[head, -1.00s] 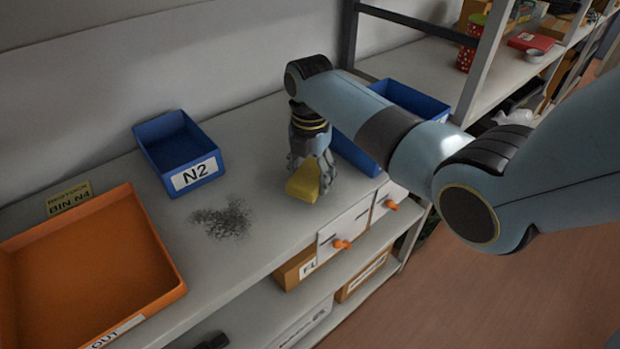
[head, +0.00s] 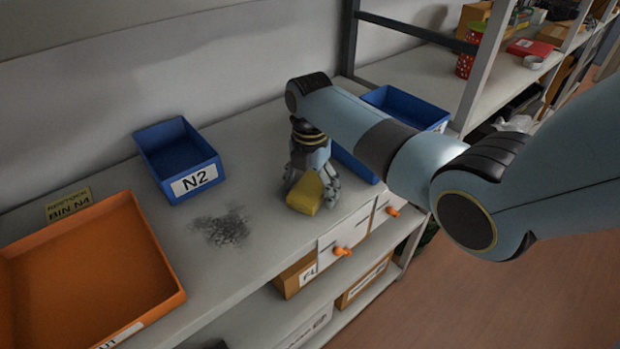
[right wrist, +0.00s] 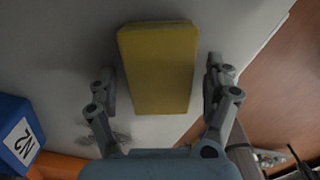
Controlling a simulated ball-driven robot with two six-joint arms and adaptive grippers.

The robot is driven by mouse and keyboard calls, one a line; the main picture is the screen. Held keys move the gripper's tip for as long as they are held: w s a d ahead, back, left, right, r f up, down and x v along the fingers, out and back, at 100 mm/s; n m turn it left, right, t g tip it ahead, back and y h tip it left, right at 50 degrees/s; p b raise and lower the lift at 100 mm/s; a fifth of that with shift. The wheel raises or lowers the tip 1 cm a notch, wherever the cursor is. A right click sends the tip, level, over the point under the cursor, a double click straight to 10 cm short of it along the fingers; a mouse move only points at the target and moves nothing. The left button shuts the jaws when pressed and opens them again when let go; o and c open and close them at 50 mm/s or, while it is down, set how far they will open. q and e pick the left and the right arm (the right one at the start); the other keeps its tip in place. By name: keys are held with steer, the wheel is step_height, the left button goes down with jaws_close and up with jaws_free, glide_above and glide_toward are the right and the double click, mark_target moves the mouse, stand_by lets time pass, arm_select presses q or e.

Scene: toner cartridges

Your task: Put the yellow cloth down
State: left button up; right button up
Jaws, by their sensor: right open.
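The yellow cloth (head: 306,193), a folded block, rests on the grey shelf top near its front edge. My right gripper (head: 316,190) is over it with its fingers spread on either side. In the right wrist view the cloth (right wrist: 157,68) lies between the open fingers (right wrist: 160,90), with gaps to both fingers. My left gripper is not in view.
A dark powder smudge (head: 224,226) lies on the shelf top (head: 262,160) left of the cloth. The blue N2 bin (head: 178,158) stands behind it, and an orange tray (head: 150,262) is at left. Another blue bin (head: 408,105) is behind my right arm.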

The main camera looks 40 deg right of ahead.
mark_target(310, 187)
step_height(310, 187, up, 12)
stand_by(0.4)
stand_by(0.3)
